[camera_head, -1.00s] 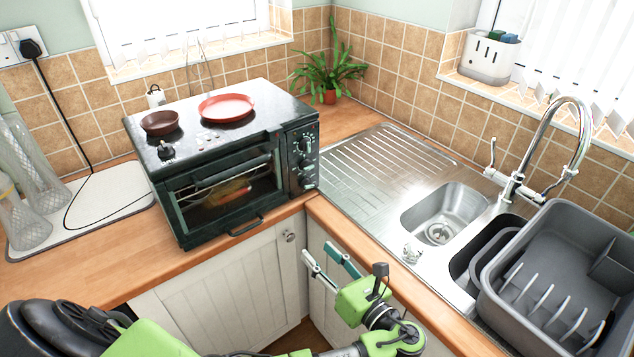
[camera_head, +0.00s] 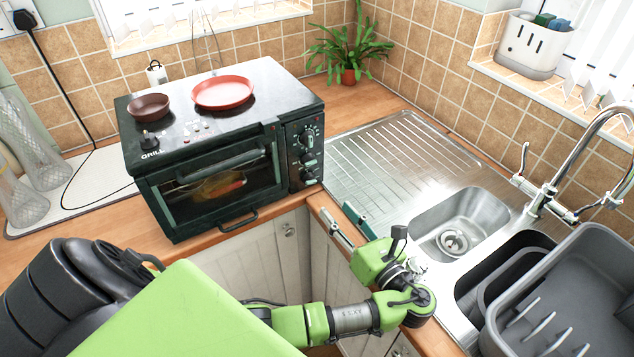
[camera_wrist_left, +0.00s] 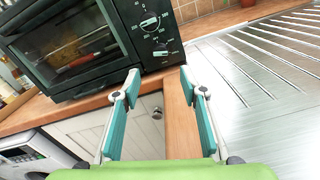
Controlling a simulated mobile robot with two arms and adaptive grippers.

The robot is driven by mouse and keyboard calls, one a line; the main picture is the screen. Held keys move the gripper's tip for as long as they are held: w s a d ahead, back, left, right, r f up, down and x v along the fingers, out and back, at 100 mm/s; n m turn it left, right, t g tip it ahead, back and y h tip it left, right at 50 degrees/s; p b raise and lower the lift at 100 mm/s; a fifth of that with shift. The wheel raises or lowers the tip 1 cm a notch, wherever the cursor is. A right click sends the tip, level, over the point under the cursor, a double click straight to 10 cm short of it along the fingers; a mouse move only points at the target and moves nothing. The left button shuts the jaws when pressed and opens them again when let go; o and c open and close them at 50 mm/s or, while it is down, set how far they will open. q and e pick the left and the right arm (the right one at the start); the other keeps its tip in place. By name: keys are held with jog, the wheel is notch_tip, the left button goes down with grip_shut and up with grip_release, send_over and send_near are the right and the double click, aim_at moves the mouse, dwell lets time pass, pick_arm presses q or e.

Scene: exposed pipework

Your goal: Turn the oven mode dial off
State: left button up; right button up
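The black toaster oven (camera_head: 215,190) stands on the wooden worktop in the head view, its glass door shut. Its control panel at the right of the door carries several dials in a vertical row. An upper dial (camera_head: 309,138) and a middle dial (camera_head: 308,160) show there; I cannot read which one is the mode dial. In the left wrist view two dials (camera_wrist_left: 149,22) show at the top. My left gripper (camera_head: 338,212) is open and empty, below and in front of the panel, near the worktop edge. Its teal-padded fingers (camera_wrist_left: 160,84) point toward the panel. My right gripper is not in view.
A sink (camera_head: 455,228) with a metal drainer (camera_head: 400,160) lies right of the oven, with a tap (camera_head: 545,195) and a grey dish rack (camera_head: 570,290). A red plate (camera_head: 222,92) and a brown bowl (camera_head: 148,106) sit on the oven. A plant (camera_head: 348,50) stands behind.

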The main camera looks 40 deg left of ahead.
aim_at(313, 182)
pick_arm(q)
jog(key=p+x, duration=0.1)
jog(key=x, duration=1)
jog(key=shift+w+a+p, duration=0.1)
jog(key=shift+p, duration=0.3)
jog(key=c, duration=1.1)
